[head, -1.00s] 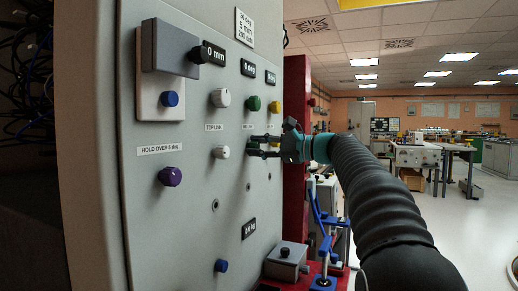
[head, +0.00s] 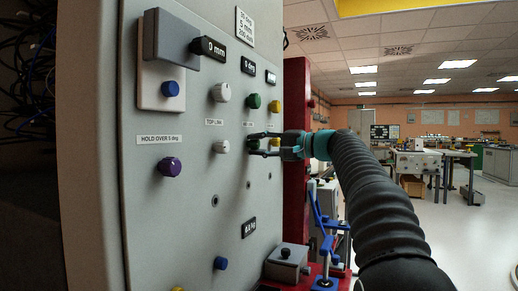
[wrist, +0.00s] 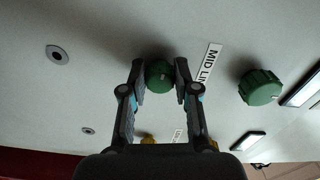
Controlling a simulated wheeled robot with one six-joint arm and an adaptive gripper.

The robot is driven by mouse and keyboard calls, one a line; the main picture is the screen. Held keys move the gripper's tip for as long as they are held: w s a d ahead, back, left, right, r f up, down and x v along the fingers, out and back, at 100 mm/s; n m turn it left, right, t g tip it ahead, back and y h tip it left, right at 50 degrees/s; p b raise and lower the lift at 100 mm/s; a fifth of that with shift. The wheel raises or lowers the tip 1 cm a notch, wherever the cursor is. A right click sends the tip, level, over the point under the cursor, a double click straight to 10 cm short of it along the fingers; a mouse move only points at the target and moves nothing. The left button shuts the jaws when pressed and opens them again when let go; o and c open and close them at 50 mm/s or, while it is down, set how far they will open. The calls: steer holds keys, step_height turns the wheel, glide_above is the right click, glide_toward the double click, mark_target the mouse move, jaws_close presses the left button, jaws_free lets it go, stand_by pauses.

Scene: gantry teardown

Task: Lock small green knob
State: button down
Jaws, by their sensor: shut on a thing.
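The small green knob (wrist: 158,76) sits on the grey panel by the MID LINK label (wrist: 209,64). My gripper (wrist: 159,78) is shut on it, one fingertip on each side. In the head view the gripper (head: 256,145) reaches the panel from the right, and its fingers mostly hide the knob. A larger green knob (head: 254,101) is above it in the head view and also shows to the right in the wrist view (wrist: 260,87).
White knobs (head: 221,147) stand left of the gripper, and a yellow knob (head: 275,107) stands right of the larger green one. A purple knob (head: 170,167) is at lower left. A red upright (head: 296,85) and a blue clamp (head: 320,215) are close beyond the panel's right edge.

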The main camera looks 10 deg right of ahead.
steer(key=shift+f+n, duration=0.1)
steer(key=shift+n, duration=0.5)
steer(key=c, duration=0.9)
jaws_free()
steer(key=shift+o, duration=0.2)
steer(key=v, duration=1.2)
